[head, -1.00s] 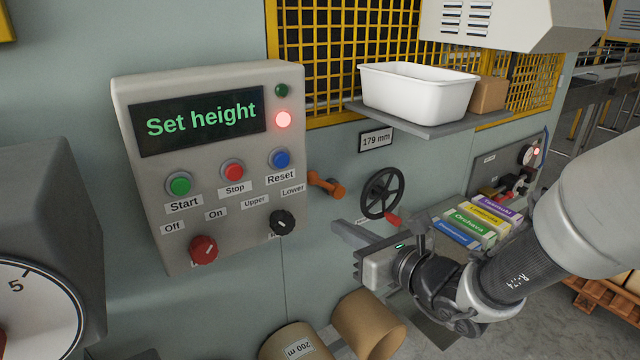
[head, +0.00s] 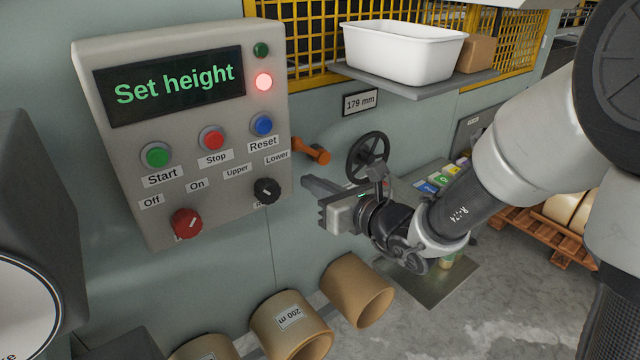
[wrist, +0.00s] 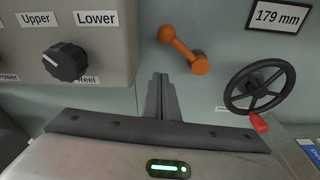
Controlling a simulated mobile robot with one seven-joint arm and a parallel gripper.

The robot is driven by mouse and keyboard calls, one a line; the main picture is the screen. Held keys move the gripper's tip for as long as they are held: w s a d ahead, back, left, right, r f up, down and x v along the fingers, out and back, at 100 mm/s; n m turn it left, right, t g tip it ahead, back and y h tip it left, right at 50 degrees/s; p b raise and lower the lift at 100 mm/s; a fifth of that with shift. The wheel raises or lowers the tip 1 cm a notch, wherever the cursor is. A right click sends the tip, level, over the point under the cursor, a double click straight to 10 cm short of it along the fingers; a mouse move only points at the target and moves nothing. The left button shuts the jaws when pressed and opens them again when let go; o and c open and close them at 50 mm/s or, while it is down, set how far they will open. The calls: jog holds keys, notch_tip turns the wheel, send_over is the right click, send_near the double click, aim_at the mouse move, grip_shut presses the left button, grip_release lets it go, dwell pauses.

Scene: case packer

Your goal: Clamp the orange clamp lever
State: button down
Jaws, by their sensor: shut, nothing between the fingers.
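The orange clamp lever (head: 312,151) sticks out of the grey-green wall, just right of the control panel. In the wrist view the lever (wrist: 183,48) lies above my fingers, slanting from a round knob at upper left to its hub at lower right. My gripper (head: 308,183) is shut and empty, pointing at the wall a little below the lever.
The control panel (head: 190,190) reads "Set height" and has a red lamp lit. A black handwheel (head: 368,157) with a red handle is right of the lever, below a "179 mm" display (head: 360,102). A shelf (head: 420,82) holds a white bin (head: 400,52). Cardboard rolls (head: 290,325) are below.

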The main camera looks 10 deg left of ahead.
aim_at(308, 150)
jog(key=w+a+r, duration=0.1)
jog(key=a, duration=0.1)
jog(key=w+a+r+p, duration=0.1)
jog(key=w+a+r, duration=0.1)
jog(key=shift+w, duration=0.3)
jog(key=shift+w+d+p, duration=0.1)
jog(key=shift+w+p, duration=0.05)
jog(key=shift+p, duration=0.15)
